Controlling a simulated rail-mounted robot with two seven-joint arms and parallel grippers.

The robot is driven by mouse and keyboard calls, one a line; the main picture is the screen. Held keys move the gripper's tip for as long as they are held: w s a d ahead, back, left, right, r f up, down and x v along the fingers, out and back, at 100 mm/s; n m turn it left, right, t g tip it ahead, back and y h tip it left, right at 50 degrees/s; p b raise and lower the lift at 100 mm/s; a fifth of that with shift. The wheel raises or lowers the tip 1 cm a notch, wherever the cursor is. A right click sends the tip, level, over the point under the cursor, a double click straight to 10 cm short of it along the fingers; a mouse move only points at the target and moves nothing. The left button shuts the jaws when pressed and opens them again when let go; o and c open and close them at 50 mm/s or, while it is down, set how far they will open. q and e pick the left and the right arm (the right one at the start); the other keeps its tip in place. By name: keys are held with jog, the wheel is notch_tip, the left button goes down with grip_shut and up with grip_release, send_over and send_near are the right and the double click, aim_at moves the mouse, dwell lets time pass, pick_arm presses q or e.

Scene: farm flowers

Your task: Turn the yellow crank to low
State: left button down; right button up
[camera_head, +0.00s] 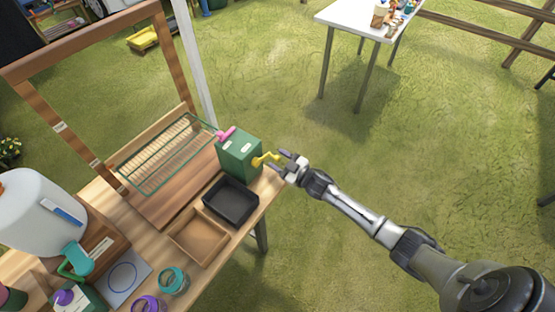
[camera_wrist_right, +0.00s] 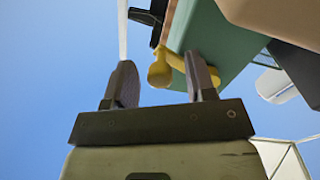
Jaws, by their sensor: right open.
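The yellow crank (camera_head: 265,159) sticks out from the right side of a green box (camera_head: 240,150) at the right end of the wooden table. My right gripper (camera_head: 286,161) is at the crank's outer end in the head view. In the right wrist view, the open jaws of the right gripper (camera_wrist_right: 158,85) have the knob of the yellow crank (camera_wrist_right: 160,74) between or just beyond their tips, nearer the right finger; I cannot tell if they touch. The green box (camera_wrist_right: 215,45) is behind the crank. No low mark can be read. My left gripper is not in view.
A pink handle (camera_head: 226,133) is on top of the green box. A black tray (camera_head: 231,201) and a wooden tray (camera_head: 198,236) lie in front of it. A wire rack (camera_head: 165,155) is to its left.

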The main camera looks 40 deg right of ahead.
jog(key=shift+w+a, duration=0.1)
jog(key=shift+w, duration=0.3)
jog(key=shift+c, duration=0.2)
grip_shut()
